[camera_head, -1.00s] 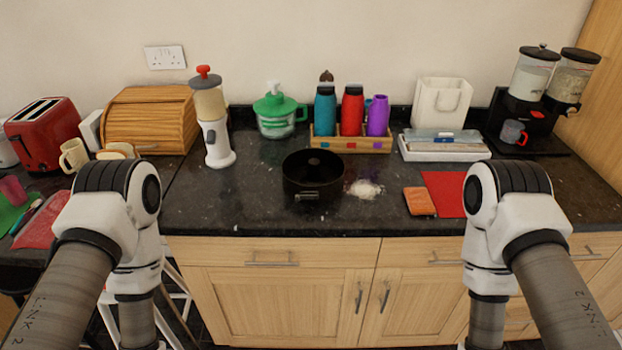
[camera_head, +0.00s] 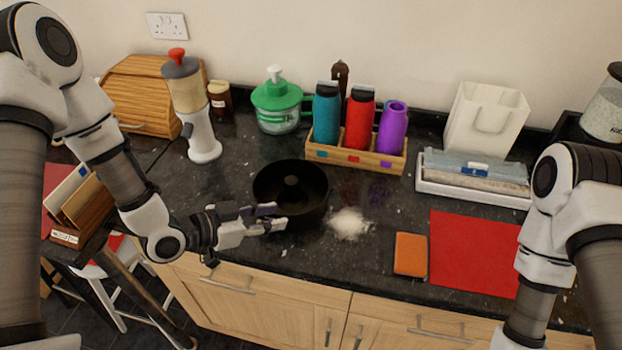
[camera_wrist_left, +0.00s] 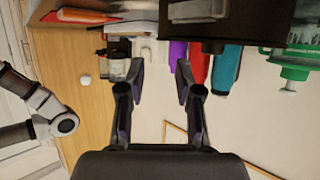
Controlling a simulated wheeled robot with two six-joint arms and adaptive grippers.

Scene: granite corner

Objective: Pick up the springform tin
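The springform tin (camera_head: 291,190) is a round black pan with a raised middle. It stands upright on the dark granite worktop. My left gripper (camera_head: 272,218) is beside the tin's near left wall in the head view; I cannot tell whether it touches. In the left wrist view, my left gripper (camera_wrist_left: 160,82) has its two fingers spread with nothing between them. The tin's dark wall (camera_wrist_left: 235,28) shows there at the top, beyond and right of the fingers. My right gripper is hidden; only my right arm shows.
White powder (camera_head: 349,223) lies right of the tin. Farther right are an orange block (camera_head: 411,254) and a red mat (camera_head: 474,252). A wooden rack (camera_head: 356,157) with bottles and a green-lidded jar (camera_head: 277,106) stand behind; a white grinder (camera_head: 203,140) stands back left.

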